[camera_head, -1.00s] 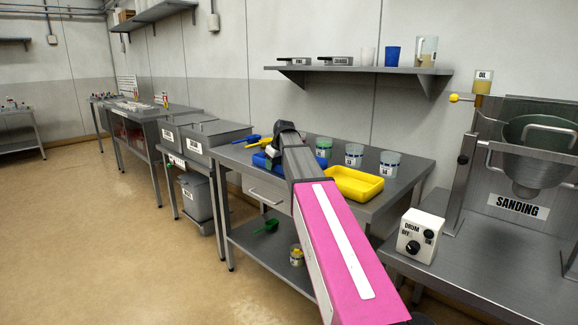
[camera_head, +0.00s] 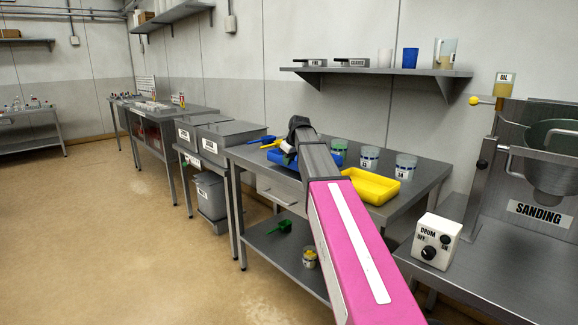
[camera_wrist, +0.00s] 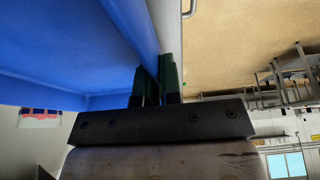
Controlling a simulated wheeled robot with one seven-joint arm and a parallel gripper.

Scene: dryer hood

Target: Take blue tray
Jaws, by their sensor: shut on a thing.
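The blue tray (camera_head: 280,157) lies on the steel table, partly hidden behind my arm in the head view. In the wrist view the blue tray (camera_wrist: 75,50) fills the upper left, with its wall running to my gripper (camera_wrist: 158,82). The green fingers are closed on the tray's edge. In the head view my gripper (camera_head: 289,158) is at the tray's near side, mostly covered by my wrist.
A yellow tray (camera_head: 370,186) is right of my arm on the table (camera_head: 425,180). Labelled cups (camera_head: 370,158) stand behind it. Blue and yellow scoops (camera_head: 262,140) lie at the back left. A drum control box (camera_head: 437,241) stands at the right.

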